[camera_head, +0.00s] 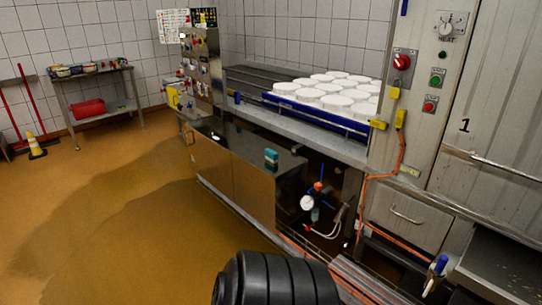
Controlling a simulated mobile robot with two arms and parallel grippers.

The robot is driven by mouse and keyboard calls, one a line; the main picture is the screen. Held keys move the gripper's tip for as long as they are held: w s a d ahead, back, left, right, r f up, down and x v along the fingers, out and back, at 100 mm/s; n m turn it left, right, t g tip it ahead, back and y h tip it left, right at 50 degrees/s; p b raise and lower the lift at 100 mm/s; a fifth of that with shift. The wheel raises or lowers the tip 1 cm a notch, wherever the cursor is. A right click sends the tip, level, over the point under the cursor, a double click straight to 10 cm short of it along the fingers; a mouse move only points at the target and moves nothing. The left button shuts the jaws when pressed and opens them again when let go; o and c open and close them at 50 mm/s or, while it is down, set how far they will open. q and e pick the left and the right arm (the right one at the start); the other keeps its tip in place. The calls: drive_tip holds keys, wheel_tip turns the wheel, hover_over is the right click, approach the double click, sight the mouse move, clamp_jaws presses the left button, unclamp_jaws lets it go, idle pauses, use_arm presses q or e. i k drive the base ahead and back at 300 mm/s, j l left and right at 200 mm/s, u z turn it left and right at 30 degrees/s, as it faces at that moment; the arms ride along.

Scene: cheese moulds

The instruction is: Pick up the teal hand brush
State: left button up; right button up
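The teal hand brush (271,156) is a small teal block with a darker lower part. It sits on the dark, shiny top of the low steel cabinet (232,136), toward the top's right end. It is small in the picture, so its bristles and handle are hard to make out. Nothing covers it. Neither of my grippers shows in the head view.
White round moulds (325,88) fill a blue tray (350,128) behind the cabinet. A gauge and hoses (307,203) occupy the recess right of the brush. A steel table (97,90) and yellow cone (34,145) stand far left. The brown floor (120,215) before the cabinet is open.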

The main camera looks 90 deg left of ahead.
sight(272, 156)
drive_tip(key=u, duration=2.8)
drive_tip(key=i+l+u, duration=0.35)
drive_tip(key=i+l, duration=0.15)
drive_tip(key=l, duration=0.3)
drive_tip(key=i+l+u, duration=0.15)
drive_tip(key=l, duration=0.25)
